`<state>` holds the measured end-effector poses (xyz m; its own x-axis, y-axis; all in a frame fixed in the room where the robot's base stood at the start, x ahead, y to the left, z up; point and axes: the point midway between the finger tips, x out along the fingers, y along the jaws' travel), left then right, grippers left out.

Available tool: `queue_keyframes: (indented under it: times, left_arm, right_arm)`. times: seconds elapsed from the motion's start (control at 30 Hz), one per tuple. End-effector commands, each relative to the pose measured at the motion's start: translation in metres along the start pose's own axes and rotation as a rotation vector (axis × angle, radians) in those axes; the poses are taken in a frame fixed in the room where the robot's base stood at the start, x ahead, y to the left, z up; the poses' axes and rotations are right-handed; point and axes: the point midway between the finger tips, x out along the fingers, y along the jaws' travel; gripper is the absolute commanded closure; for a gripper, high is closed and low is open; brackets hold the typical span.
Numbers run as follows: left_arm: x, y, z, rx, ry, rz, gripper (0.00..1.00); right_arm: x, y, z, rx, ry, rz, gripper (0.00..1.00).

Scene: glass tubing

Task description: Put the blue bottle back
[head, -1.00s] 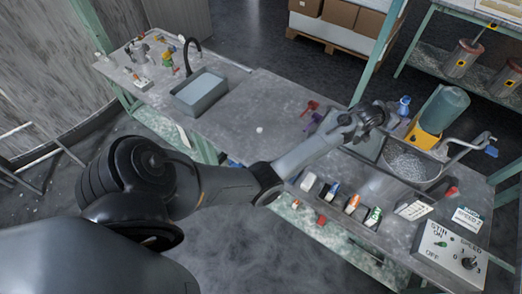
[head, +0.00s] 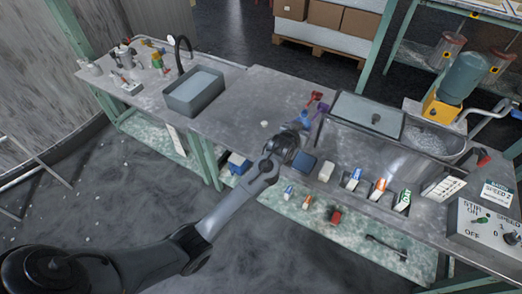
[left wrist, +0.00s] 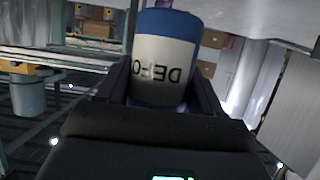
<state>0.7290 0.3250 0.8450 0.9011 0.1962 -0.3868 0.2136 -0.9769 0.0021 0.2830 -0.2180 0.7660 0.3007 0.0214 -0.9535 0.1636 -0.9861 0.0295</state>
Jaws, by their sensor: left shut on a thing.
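The blue bottle (head: 304,118) is at the fingertips of my left gripper (head: 296,130), over the worktable's (head: 235,118) front middle. In the left wrist view, the bottle (left wrist: 164,60) stands between both fingers, with a blue band and a white label whose letters appear upside down. My left gripper (left wrist: 163,95) is shut on it. The bottle's base and its exact height over the table cannot be told. My right gripper is not in view.
Red (head: 315,97) and purple (head: 321,111) tools lie just behind the bottle. Small blue (head: 354,178), orange (head: 379,187) and green (head: 404,199) labelled items line the front edge. Table left of the gripper is mostly clear.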

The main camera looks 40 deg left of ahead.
Motion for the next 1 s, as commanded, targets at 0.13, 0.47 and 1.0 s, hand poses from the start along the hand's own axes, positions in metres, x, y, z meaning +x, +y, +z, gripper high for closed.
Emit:
queue_keyframes:
  times: [0.13, 0.47, 1.0]
  left_arm:
    - [0.006, -0.011, 0.017, -0.001, 0.001, -0.004, 0.69]
    - [0.029, -0.072, 0.05, 0.0, 0.0, -0.004, 0.69]
    - [0.046, -0.117, 0.075, 0.0, 0.001, -0.001, 0.69]
  right_arm:
    - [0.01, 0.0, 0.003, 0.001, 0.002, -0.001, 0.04]
    - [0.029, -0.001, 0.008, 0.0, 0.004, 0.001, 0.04]
    - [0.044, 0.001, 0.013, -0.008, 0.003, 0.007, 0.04]
